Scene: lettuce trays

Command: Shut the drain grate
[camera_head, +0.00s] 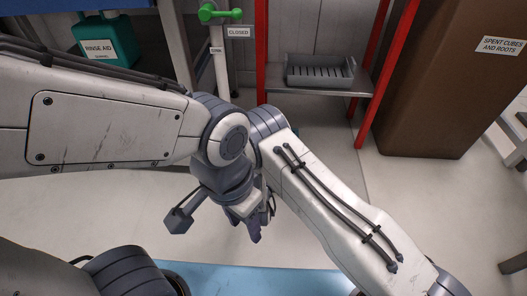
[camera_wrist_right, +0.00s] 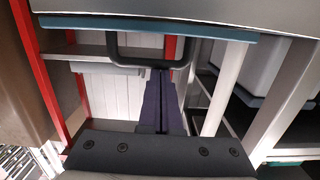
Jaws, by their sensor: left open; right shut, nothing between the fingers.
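I cannot make out a drain grate for certain in either view. A green lever (camera_head: 220,12) on a pale post lies roughly level at the top of the head view. A CLOSED label (camera_head: 238,32) is below its right end, and a smaller label (camera_head: 216,50), hard to read, is on the post. My left gripper (camera_head: 256,230) points down in the middle of the head view, well apart from the lever. It is open and empty. My right gripper (camera_wrist_right: 161,72) is shut and empty in the right wrist view. I cannot pick it out in the head view.
A grey slotted tray (camera_head: 320,76) sits on a shelf between red posts (camera_head: 388,72). A brown bin (camera_head: 440,80) stands at right, a teal rinse-aid container (camera_head: 108,42) at upper left. A dark U-shaped bar (camera_wrist_right: 114,50) lies close to the right fingertips. Both arms cross mid-view.

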